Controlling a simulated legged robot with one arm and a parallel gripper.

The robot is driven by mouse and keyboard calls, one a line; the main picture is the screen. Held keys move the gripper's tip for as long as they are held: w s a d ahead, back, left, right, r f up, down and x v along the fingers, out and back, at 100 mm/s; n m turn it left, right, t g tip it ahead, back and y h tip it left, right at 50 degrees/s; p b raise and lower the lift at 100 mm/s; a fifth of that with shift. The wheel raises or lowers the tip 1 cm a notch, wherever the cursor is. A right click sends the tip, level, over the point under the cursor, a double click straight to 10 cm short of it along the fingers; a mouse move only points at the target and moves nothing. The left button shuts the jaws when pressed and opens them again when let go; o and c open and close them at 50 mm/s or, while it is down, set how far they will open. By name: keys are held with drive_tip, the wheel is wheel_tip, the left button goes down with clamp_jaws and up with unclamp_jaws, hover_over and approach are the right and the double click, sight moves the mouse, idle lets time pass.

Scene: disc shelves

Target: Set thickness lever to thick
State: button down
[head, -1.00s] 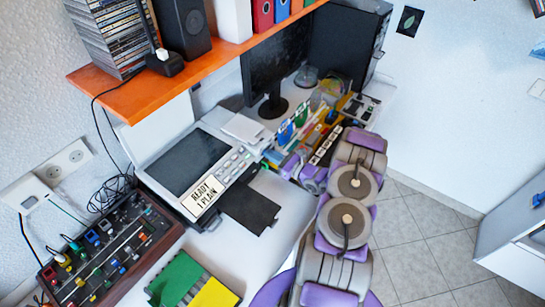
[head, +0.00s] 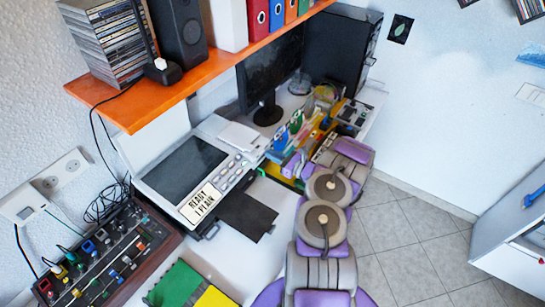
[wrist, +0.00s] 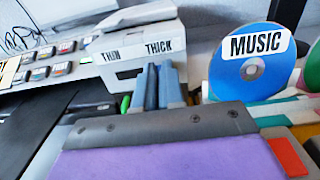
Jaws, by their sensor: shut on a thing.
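The printer (head: 222,178) stands on the white desk, with its panel reading "READY 1 PLAIN". Its side (wrist: 140,62) fills the upper left of the wrist view and carries the labels "THIN" and "THICK". In the head view my own arm mostly covers the gripper.
A blue disc labelled "MUSIC" (wrist: 250,60) stands upright to the right of the jaw, among coloured holders. A black tray (head: 243,215) juts from the printer's front. A monitor (head: 268,75) stands behind, and an orange shelf (head: 120,107) hangs above the desk.

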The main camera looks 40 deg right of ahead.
drive_tip(key=c, duration=1.6)
unclamp_jaws()
drive_tip(key=shift+s+d+f, duration=0.1)
drive_tip(key=shift+d+f, duration=0.1)
drive_tip(key=o, duration=0.4)
drive_tip(key=shift+d, duration=0.35)
drive_tip(key=shift+c, duration=0.2)
drive_tip(key=shift+a, duration=0.15)
drive_tip(key=shift+s+a, duration=0.1)
drive_tip(key=shift+s, duration=0.25)
drive_tip(key=p+v, duration=0.3)
drive_tip(key=v, duration=1.4)
drive_tip(key=shift+w+f, duration=0.1)
